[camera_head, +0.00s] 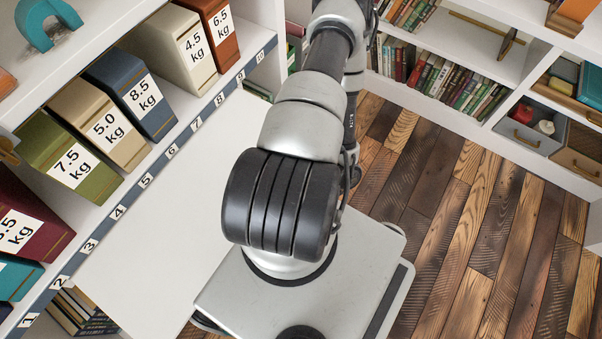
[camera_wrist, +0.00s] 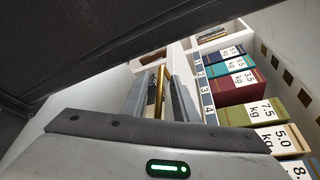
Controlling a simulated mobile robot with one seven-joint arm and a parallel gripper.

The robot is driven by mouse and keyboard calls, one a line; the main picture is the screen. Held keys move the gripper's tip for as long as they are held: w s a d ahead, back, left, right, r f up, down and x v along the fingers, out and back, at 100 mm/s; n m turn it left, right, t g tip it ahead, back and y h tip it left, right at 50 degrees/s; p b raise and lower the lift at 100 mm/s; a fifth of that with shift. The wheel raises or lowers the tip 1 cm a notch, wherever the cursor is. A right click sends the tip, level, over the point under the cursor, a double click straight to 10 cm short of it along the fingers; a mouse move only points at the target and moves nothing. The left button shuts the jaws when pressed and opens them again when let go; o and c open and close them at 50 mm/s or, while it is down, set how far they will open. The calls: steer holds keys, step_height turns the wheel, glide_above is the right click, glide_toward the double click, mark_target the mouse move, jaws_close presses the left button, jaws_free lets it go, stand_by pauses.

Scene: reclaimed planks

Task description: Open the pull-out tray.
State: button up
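A flat white panel (camera_head: 170,215) sticks out below the numbered edge of the left shelf in the head view; it may be the pull-out tray, but I cannot tell for sure. In the wrist view, my gripper (camera_wrist: 160,98) has its two grey fingers pointing away from the camera. My gripper is not visible in the head view, where my arm covers the middle.
Weight-labelled boxes (camera_head: 81,168) stand on the left shelf above a strip numbered 1 to 10. Bookshelves (camera_head: 450,75) and a grey bin with a handle (camera_head: 528,135) stand at the back right. The plank floor (camera_head: 480,240) on the right is clear.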

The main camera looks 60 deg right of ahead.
steer(key=p+v, duration=0.1)
steer(key=v, duration=1.6)
steer(key=shift+a+r, duration=0.1)
